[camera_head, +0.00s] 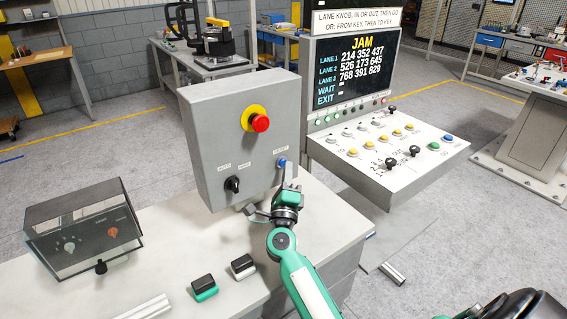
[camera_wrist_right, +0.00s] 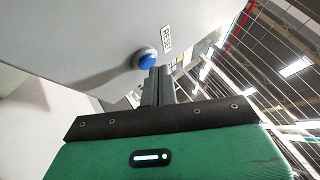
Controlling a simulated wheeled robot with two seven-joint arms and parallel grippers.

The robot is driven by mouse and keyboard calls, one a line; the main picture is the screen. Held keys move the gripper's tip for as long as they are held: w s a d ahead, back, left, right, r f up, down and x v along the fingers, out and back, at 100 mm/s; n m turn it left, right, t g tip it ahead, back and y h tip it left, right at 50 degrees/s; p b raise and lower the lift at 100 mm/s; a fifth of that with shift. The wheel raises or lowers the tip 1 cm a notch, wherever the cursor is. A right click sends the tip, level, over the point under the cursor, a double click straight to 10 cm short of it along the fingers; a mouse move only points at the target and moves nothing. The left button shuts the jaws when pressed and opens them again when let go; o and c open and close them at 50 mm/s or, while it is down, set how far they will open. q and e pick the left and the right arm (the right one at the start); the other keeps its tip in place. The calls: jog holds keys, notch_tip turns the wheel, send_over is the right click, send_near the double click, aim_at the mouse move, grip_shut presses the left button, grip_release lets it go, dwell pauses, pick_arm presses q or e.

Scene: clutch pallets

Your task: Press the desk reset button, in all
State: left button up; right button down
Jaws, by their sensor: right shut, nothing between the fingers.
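The blue reset button (camera_head: 281,162) is on the lower right of the front of a grey control box (camera_head: 215,140) that stands on the desk. My left gripper is out of view.
The box also bears a red mushroom button (camera_head: 260,123) and a black knob (camera_head: 232,184). A smoky clear cover (camera_head: 85,232) and two dark-topped blocks (camera_head: 204,287) (camera_head: 243,265) are on the desk (camera_head: 170,225). A console (camera_head: 400,150) at right has a JAM screen (camera_head: 357,72).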

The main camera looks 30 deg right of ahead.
jog(key=shift+s, duration=0.45)
jog(key=shift+s+d+p, duration=0.2)
jog(key=shift+s+p, duration=0.5)
jog(key=shift+s, duration=1.8)
